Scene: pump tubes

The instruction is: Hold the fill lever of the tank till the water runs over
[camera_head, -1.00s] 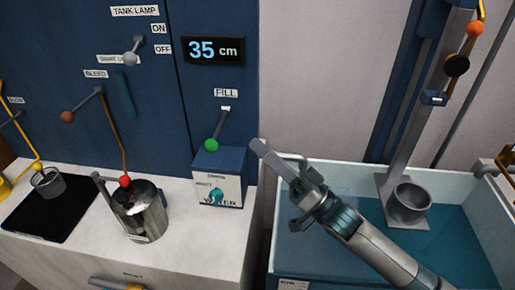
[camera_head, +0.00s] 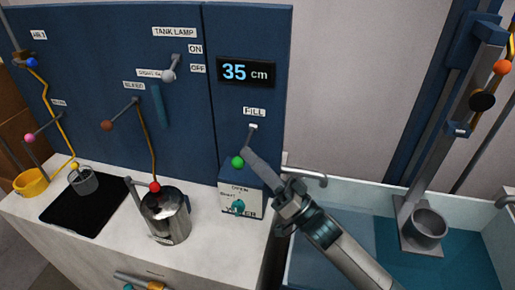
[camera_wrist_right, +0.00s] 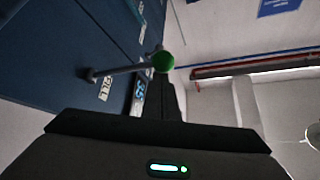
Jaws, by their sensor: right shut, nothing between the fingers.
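The fill lever is a grey rod hinged below the FILL label, with a green ball (camera_head: 237,161) at its lower end. In the right wrist view the green ball (camera_wrist_right: 163,62) sits just beyond my finger tips. My right gripper (camera_head: 249,156) is shut and empty, its tips close at the right of the ball; whether they touch is unclear. The tank panel (camera_head: 110,40) is dark blue, and its display (camera_head: 246,72) reads 35 cm. The water level inside the tank does not show. My left gripper is out of view.
A blue-and-white box (camera_head: 240,198) with a teal knob stands under the lever. A metal jug (camera_head: 165,215) stands on the white counter (camera_head: 110,225). A trough of water (camera_head: 455,262) with a grey cup (camera_head: 427,228) lies at right. A curved spout (camera_head: 318,179) is near my right gripper.

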